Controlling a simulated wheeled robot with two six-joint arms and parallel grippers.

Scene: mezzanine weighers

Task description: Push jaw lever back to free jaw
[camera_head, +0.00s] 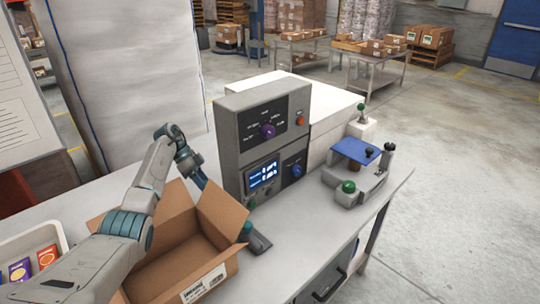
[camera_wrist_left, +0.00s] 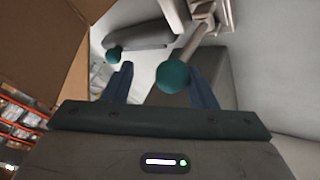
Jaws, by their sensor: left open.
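My left arm comes in from the left in the head view and reaches over the cardboard box. Its blue end (camera_head: 199,177) shows above a box flap, which hides what lies below. In the left wrist view my left gripper (camera_wrist_left: 162,68) is open. A lever with a pale rod and a teal ball knob (camera_wrist_left: 173,76) reaches between its fingers, nearer the right finger; I cannot tell whether they touch. A second teal knob (camera_wrist_left: 113,55) sits on a dark grey part beyond the left fingertip. A teal knob (camera_head: 246,230) shows beside the box in the head view. My right gripper is not in view.
The open cardboard box (camera_head: 176,270) stands close to the grey control unit (camera_head: 233,130). A fixture with a blue plate (camera_head: 357,150) and a green knob stands at right. A white tray (camera_head: 62,243) lies at left. The front right bench is clear.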

